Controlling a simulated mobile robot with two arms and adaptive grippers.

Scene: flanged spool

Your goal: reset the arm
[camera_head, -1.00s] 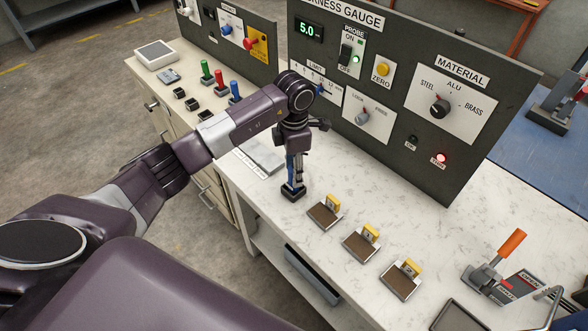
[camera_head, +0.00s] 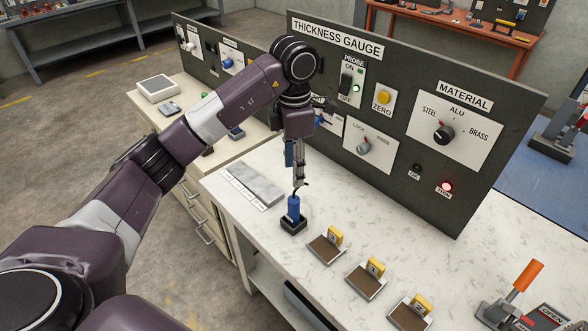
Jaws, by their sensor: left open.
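My left arm reaches in from the left, and its left gripper (camera_head: 299,184) points down over the bench. It is open and sits just above a blue probe-like piece (camera_head: 293,208). The blue piece stands upright in a small black holder (camera_head: 292,226) on the marble-look worktop (camera_head: 250,212). The gripper looks clear of it, though a thin dark part at its top lies close to the fingertips. My right gripper is out of view.
The thickness gauge panel (camera_head: 400,183) stands close behind the gripper, with knobs, a switch and a lit red lamp (camera_head: 446,188). Several brown plates with yellow tags, one here (camera_head: 326,249), lie in front. An orange-handled clamp (camera_head: 526,276) is at the lower right.

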